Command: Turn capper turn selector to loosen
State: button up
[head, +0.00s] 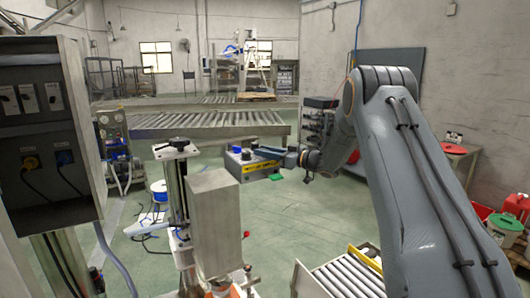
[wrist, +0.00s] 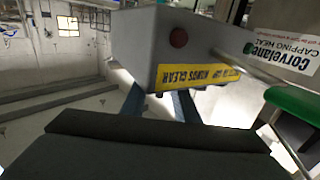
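The capper head is a grey box (head: 255,170) with a yellow warning strip, in the middle of the head view. In the wrist view the box (wrist: 215,35) fills the upper middle, with a dark red round button (wrist: 179,38) on one face. A small blue knob (head: 246,155) shows on top of the box in the head view. I cannot tell for sure that it is the turn selector. My gripper (head: 262,151) reaches in from the right, just right of the blue knob. In the wrist view its two blue-grey fingers (wrist: 160,103) stand apart; their tips are hidden behind the box.
A tall grey box on a post (head: 215,220) stands left of and in front of the capper head. A roller conveyor (head: 205,124) runs behind. A control cabinet (head: 40,120) is at left, a short roller track (head: 340,280) at lower right. A green part (wrist: 295,104) lies close right in the wrist view.

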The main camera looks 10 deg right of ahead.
grip_shut()
jog(key=shift+m+t+h, duration=0.4)
jog(key=shift+t, duration=0.1)
jog(key=shift+m+t+h, duration=0.9)
jog(key=shift+h, duration=0.2)
jog(key=m+t+h+b, duration=0.1)
jog(key=h, duration=0.1)
jog(key=m+t+h+b, duration=0.1)
jog(key=m+h+b, duration=0.1)
jog(key=h, duration=0.1)
jog(key=shift+a+f+m, duration=0.1)
jog(key=shift+f+m, duration=0.1)
jog(key=shift+m, duration=0.1)
jog(key=m+h+b, duration=0.1)
jog(key=h, duration=0.2)
jog(key=m+t+h+b, duration=0.1)
jog(key=m+h+b, duration=0.1)
jog(key=shift+m+h, duration=0.3)
jog(key=shift+h, duration=0.1)
jog(key=shift+r+m+h+b, duration=0.15)
jog(key=shift+m+h+b, duration=0.7)
jog(key=shift+h, duration=0.55)
jog(key=shift+r+m+h, duration=0.1)
jog(key=shift+m+h, duration=0.25)
jog(key=shift+h, duration=0.05)
